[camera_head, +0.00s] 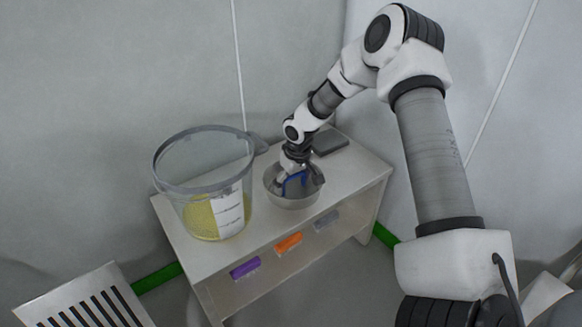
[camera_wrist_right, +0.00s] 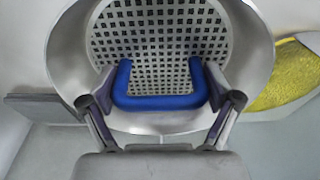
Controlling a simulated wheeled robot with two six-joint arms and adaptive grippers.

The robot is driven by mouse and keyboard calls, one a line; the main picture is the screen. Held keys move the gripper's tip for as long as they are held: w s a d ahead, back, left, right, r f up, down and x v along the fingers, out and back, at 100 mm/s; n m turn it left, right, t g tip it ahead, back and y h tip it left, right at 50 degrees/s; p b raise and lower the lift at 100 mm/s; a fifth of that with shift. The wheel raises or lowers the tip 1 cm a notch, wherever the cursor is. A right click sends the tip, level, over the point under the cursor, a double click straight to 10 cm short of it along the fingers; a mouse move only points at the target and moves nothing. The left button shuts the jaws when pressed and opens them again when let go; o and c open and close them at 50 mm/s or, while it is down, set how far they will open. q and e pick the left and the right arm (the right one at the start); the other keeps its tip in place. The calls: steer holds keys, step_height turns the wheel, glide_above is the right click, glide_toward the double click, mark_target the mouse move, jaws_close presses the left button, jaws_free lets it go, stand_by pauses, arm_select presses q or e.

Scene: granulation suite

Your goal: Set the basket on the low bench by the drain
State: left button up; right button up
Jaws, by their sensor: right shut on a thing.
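The basket is a round metal bowl shape with a blue handle; in the head view the basket (camera_head: 293,202) is at the white table, right of a clear bucket. My right gripper (camera_head: 297,178) reaches down into its mouth and is shut on the blue handle. In the right wrist view the basket (camera_wrist_right: 258,60) shows a perforated bottom, with the blue handle (camera_wrist_right: 160,103) between the fingers. I cannot tell whether the basket touches the tabletop. A white slatted surface (camera_head: 52,300), perhaps the low bench, is at lower left. No drain is clearly recognisable. My left gripper is out of view.
The clear bucket (camera_head: 172,185) with yellow granules stands on the white table (camera_head: 262,228), close left of the basket. A flat grey plate (camera_head: 330,141) lies behind it. Purple, orange and grey tags mark the table's front. Walls close off the back. Grey floor lies in front.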

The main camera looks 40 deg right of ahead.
steer(key=w+d, duration=0.1)
steer(key=w+d+b, duration=0.1)
steer(key=w, duration=0.1)
steer(key=w+d+f+b, duration=0.1)
steer(key=w+d, duration=0.1)
steer(key=shift+d, duration=0.1)
step_height(320, 180, down, 3)
steer(key=shift+f+b, duration=0.15)
steer(key=shift+b, duration=1.05)
steer(key=shift+c, duration=0.7)
steer(key=o, duration=1.5)
step_height(320, 180, up, 12)
steer(key=s+p, duration=0.1)
steer(key=p, duration=0.4)
steer(key=shift+s, duration=0.4)
